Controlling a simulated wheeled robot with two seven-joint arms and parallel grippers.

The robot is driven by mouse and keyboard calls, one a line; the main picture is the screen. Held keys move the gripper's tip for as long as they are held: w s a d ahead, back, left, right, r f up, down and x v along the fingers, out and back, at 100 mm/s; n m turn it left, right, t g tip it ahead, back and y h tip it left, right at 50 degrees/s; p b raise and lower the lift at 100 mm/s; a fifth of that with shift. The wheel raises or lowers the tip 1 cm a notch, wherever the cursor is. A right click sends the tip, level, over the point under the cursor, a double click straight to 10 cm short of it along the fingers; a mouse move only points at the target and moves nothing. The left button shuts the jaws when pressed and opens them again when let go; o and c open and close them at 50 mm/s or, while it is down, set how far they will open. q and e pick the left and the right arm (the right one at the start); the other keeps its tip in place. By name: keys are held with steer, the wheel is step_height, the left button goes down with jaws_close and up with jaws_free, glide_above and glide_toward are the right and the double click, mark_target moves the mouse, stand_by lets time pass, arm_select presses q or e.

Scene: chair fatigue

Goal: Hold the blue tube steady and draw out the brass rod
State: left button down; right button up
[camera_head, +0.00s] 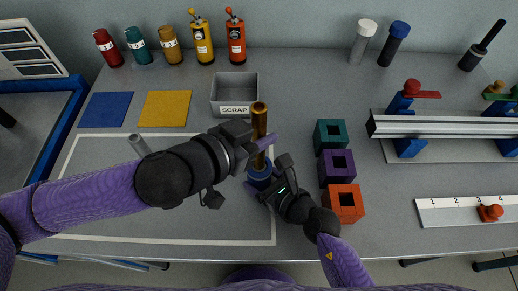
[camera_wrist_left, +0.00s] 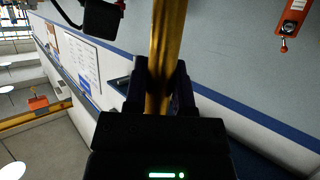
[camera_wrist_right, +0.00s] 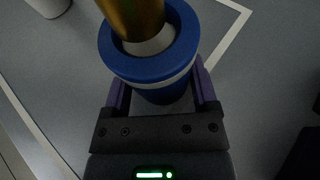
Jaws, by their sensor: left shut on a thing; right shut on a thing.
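The blue tube (camera_head: 259,174) stands upright on the table inside the white outline. In the right wrist view the blue tube (camera_wrist_right: 150,67) has a thick blue rim and a pale band. My right gripper (camera_head: 262,184) is shut on the blue tube from the near side. The brass rod (camera_head: 259,121) rises upright out of the tube's mouth, its lower end hidden by the tube. My left gripper (camera_head: 254,146) is shut on the rod above the tube. In the left wrist view the brass rod (camera_wrist_left: 167,45) runs between the fingers.
A grey SCRAP bin (camera_head: 234,90) stands behind the rod. Green, purple and orange square blocks (camera_head: 337,168) with holes stand close to the right. A pale cylinder (camera_head: 139,145) is beside my left arm. The outlined area's front left is clear.

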arm_select(q)
step_height(320, 180, up, 3)
steer(key=shift+f, duration=0.2)
arm_select(e)
steer(key=o, duration=1.2)
steer(key=shift+s, duration=0.1)
steer(key=v, duration=1.1)
steer(key=shift+s+d+r, duration=0.2)
steer(key=shift+s+d, duration=0.05)
steer(key=shift+d, duration=0.05)
